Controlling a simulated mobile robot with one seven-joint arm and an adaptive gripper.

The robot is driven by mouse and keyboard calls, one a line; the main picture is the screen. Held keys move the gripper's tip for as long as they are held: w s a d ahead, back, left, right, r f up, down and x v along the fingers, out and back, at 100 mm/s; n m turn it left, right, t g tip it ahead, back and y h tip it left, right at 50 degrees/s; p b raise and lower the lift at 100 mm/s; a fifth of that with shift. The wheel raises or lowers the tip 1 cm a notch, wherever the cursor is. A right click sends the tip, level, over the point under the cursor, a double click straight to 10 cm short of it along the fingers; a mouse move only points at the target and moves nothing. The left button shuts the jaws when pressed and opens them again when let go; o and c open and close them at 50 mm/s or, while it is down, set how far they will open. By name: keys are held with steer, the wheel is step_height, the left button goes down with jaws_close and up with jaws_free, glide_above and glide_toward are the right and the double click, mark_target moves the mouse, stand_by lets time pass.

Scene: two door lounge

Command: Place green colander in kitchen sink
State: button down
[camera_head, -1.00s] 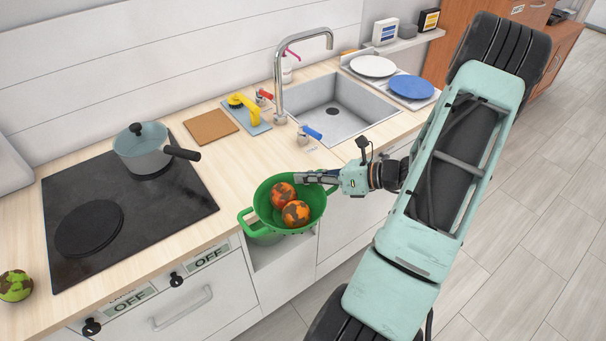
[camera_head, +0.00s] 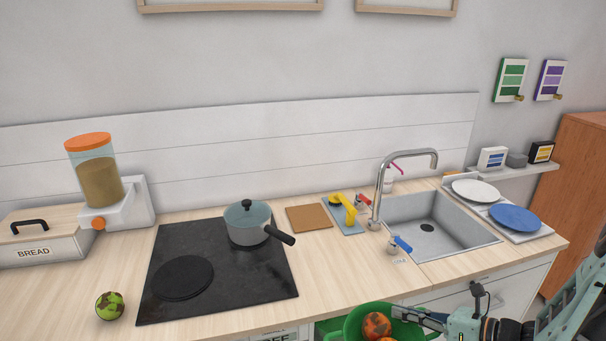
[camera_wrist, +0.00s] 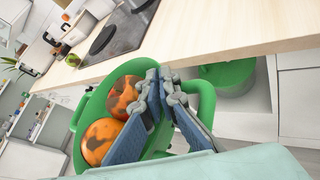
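The green colander (camera_head: 354,323) is at the bottom edge of the head view, in front of the counter and below its top, partly cut off. It holds two orange, brown-blotched balls or fruits (camera_head: 377,325). My gripper (camera_head: 400,312) is at its right side; in the wrist view the fingers (camera_wrist: 160,82) close on the colander's rim (camera_wrist: 205,100), with both balls inside the bowl. The exact contact is partly hidden by the fingers. The kitchen sink (camera_head: 470,238) is empty, set in the counter at the right, up and right of the colander.
A pot (camera_head: 247,225) sits on the black stove (camera_head: 220,285). A green container (camera_wrist: 232,80) is under the counter. The counter front edge is near the colander.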

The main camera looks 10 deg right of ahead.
steer(key=w+a+r+n+g+y, duration=0.1)
steer(key=w+a+r, duration=0.1)
steer(key=a, duration=0.6)
steer(key=w+a+r+n, duration=0.1)
steer(key=w+a+r, duration=0.2)
steer(key=a, duration=0.6)
steer(key=shift+w+r+g+y, duration=0.15)
steer(key=shift+w+g+y, duration=0.25)
steer(key=shift+w, duration=0.25)
